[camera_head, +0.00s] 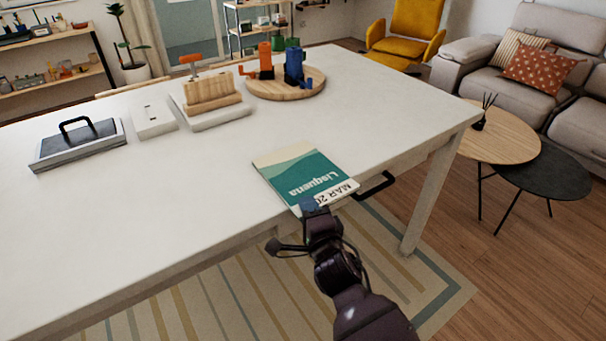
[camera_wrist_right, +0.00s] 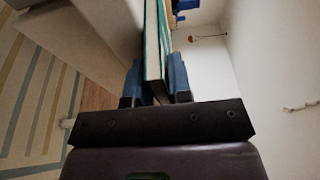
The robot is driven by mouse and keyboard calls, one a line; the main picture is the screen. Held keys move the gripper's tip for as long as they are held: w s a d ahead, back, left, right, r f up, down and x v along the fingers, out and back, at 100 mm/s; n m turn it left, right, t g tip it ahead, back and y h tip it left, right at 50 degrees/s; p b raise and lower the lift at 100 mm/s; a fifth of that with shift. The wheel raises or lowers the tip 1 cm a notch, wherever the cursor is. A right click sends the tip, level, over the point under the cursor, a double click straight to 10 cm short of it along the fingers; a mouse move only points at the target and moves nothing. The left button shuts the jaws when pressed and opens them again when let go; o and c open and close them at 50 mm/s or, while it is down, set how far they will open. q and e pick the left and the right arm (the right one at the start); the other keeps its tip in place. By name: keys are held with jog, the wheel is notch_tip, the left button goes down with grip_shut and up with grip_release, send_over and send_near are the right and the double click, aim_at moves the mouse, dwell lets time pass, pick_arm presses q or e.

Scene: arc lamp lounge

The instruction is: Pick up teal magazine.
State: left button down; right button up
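The teal magazine (camera_head: 305,176) has a cream band and white lettering. It lies at the near edge of the white table (camera_head: 200,200), its near end reaching over the edge. My right gripper (camera_head: 308,207) is at that near end. In the right wrist view the magazine (camera_wrist_right: 153,50) stands edge-on between the two blue fingers (camera_wrist_right: 157,84), which sit close against its two faces, one on each side. The gripper looks shut on it. My left gripper is in neither view.
Farther back are a round wooden tray (camera_head: 316,88) with orange and blue items, a wooden block (camera_head: 212,88) and a black-handled grey case (camera_head: 80,142). The table's middle is clear.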

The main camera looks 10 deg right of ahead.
grip_shut()
jog(key=shift+r, duration=0.15)
